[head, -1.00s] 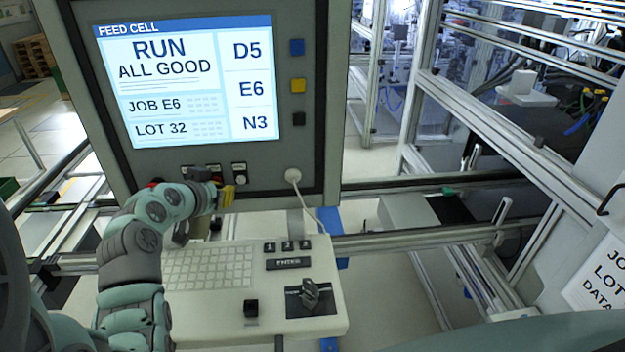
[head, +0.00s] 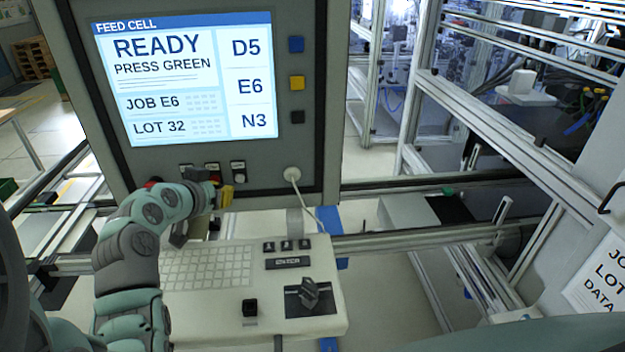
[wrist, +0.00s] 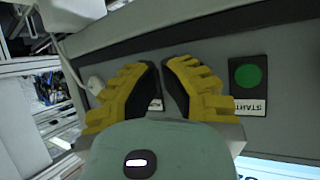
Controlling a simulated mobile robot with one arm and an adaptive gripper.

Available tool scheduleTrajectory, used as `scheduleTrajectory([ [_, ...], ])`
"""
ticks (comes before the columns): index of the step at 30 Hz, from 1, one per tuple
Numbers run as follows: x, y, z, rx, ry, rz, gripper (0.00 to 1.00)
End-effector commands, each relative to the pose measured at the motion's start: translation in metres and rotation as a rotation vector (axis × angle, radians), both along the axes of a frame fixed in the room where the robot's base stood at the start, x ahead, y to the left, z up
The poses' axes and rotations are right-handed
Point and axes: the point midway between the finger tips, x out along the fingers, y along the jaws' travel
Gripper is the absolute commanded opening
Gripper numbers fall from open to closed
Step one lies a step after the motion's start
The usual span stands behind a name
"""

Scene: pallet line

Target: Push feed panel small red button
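The feed panel (head: 255,182) is a grey cabinet with a lit screen (head: 180,80) reading READY, PRESS GREEN. A row of controls with dark plates sits below the screen, partly behind my gripper (head: 226,197). A bit of red (head: 153,184) shows at the left behind my arm; I cannot tell which control it is. The small red button is not clearly visible. In the wrist view, my gripper (wrist: 161,66) has its yellow fingers brought close together with nothing held, close to the panel face. A green button (wrist: 249,75) labelled START is right of the fingers.
A white plug with a cable (head: 292,175) is right of the controls. A keyboard console (head: 210,265) with a black knob (head: 310,291) lies below. Blue, yellow and black buttons (head: 297,83) line the screen's right side. Aluminium frames (head: 430,240) stand at right.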

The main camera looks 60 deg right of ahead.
Motion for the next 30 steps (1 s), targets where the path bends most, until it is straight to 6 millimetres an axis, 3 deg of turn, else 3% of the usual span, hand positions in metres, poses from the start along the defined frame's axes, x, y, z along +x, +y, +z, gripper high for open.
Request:
scheduleTrajectory([
  [17,-0.007,0.009,-0.001,0.002,0.002,0.002,0.00],
  [30,-0.033,0.040,-0.002,0.000,0.002,0.002,0.00],
])
